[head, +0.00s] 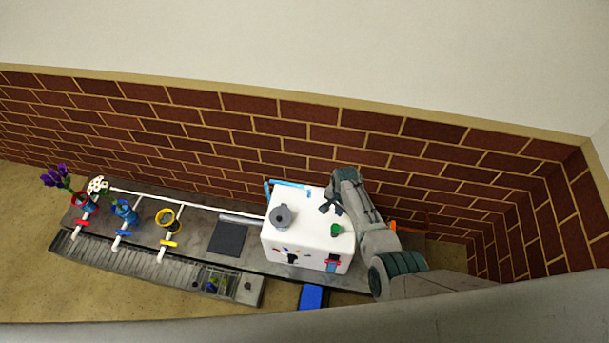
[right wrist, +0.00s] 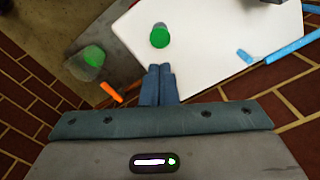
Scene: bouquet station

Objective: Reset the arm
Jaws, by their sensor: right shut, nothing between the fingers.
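My right arm comes in from the right in the head view, and its gripper (head: 328,207) hangs above the right part of a white box-shaped machine (head: 290,239). In the right wrist view the two blue-grey fingers of this gripper (right wrist: 158,84) lie side by side, shut, with nothing between them. They point at the white top (right wrist: 205,40), near a green round piece (right wrist: 159,37). The green piece also shows in the head view (head: 335,230), just below the gripper. My left gripper is not in view.
A grey round lid (head: 283,217) sits on the machine. Red, blue and yellow ring holders (head: 168,219) stand at the left of the bench, with purple flowers (head: 57,177) and white flowers (head: 97,186). A dark square pad (head: 228,238) lies left of the machine. A brick wall (head: 250,125) stands behind.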

